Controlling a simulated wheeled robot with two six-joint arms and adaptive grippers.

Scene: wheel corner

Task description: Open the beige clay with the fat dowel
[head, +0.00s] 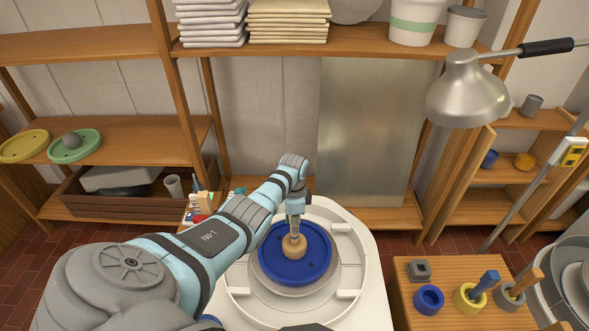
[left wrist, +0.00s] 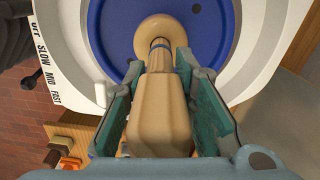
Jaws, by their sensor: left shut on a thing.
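The beige clay (head: 293,246) is a small rounded lump in the middle of the blue bat (head: 316,269) on the wheel. It also shows at the top of the left wrist view (left wrist: 146,32). My left gripper (head: 295,207) is above the clay, shut on the fat dowel (left wrist: 162,112), a thick pale wooden tool with a narrower end and a dark blue band. The dowel points down at the clay and its end overlaps the clay in both views. I cannot tell how deep its tip is, as the tip is hidden. My right gripper is not in view.
A wooden stand (head: 449,315) at right holds a blue holder (head: 428,299), a yellow holder with a blue-handled tool, and a grey holder with a wooden tool. A lamp (head: 467,92) hangs at upper right. The white splash pan (head: 355,250) surrounds the wheel. A green bat (head: 88,151) carries a grey ball.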

